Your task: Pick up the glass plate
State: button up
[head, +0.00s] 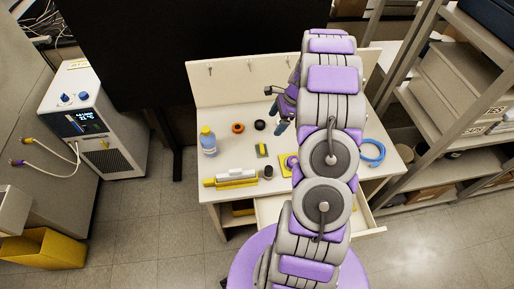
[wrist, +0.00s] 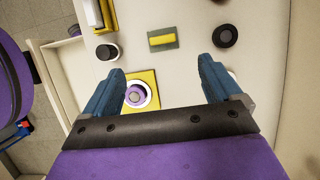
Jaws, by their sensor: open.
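The glass plate (wrist: 177,45) appears to be the small grey-green flat piece with a yellow bar lying on it. It lies flat on the white bench, near the top middle of the wrist view. It also shows in the head view (head: 262,154), left of my arm. My gripper (wrist: 162,70) is open and empty, its two blue fingers spread wide. The plate is beyond the fingertips, roughly midway across the gap, and apart from them. In the head view my gripper (head: 282,115) is partly hidden by my arm.
A yellow square pad (wrist: 150,78) with a white and purple round piece lies by the left finger. A black ring (wrist: 225,36) and black cup (wrist: 107,51) flank the plate. A bottle (head: 208,142), orange ring (head: 238,128) and blue coil (head: 372,152) stand farther off.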

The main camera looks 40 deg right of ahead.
notch_tip(320, 180, down, 7)
jog(key=b, duration=0.2)
send_over(261, 147)
jog(key=s+d, duration=0.1)
notch_tip(261, 147, down, 4)
jog(key=shift+f, duration=0.1)
jog(key=f, duration=0.2)
jog(key=d+f, duration=0.1)
jog(key=f, duration=0.1)
jog(key=shift+w+d+f, duration=0.1)
jog(key=shift+w+f, duration=0.15)
jog(key=shift+f, duration=0.25)
jog(key=shift+a, duration=0.35)
jog(key=shift+a+r, duration=0.15)
jog(key=shift+a, duration=0.65)
jog(key=shift+c, duration=0.4)
jog(key=c, duration=0.3)
jog(key=shift+d, duration=0.9)
jog(key=c, duration=0.5)
jog(key=shift+a, duration=0.3)
jog(key=shift+c, duration=1.3)
jog(key=shift+a, duration=0.4)
jog(key=shift+d+r+p, duration=0.15)
jog(key=shift+r+p, duration=0.35)
jog(key=shift+r, duration=4.45)
